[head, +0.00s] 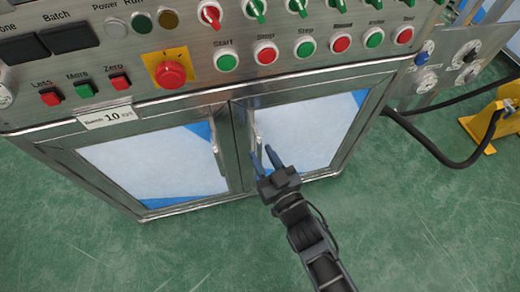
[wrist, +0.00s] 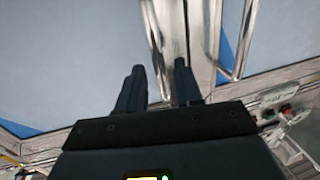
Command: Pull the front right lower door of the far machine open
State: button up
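The front right lower door (head: 307,132) of the machine is a framed pane of pale blue-white and blue, and it looks closed. Its upright metal handle (head: 256,130) is on the door's left edge, near the middle seam. My gripper (head: 264,157) is at the lower part of this handle, with its fingers spread apart. In the wrist view my gripper (wrist: 159,82) is open, and a shiny handle (wrist: 153,40) runs down between its two fingers. I cannot tell whether a finger touches the handle.
The left lower door (head: 155,163) is closed too, and its handle (head: 215,150) stands close to the left of my gripper. A control panel with buttons and a red emergency stop (head: 171,74) is above. A black hose (head: 440,155) and yellow stand (head: 493,122) are at right. Green floor in front is clear.

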jog(key=shift+x, duration=1.25)
jog(key=shift+c, duration=0.5)
grip_shut()
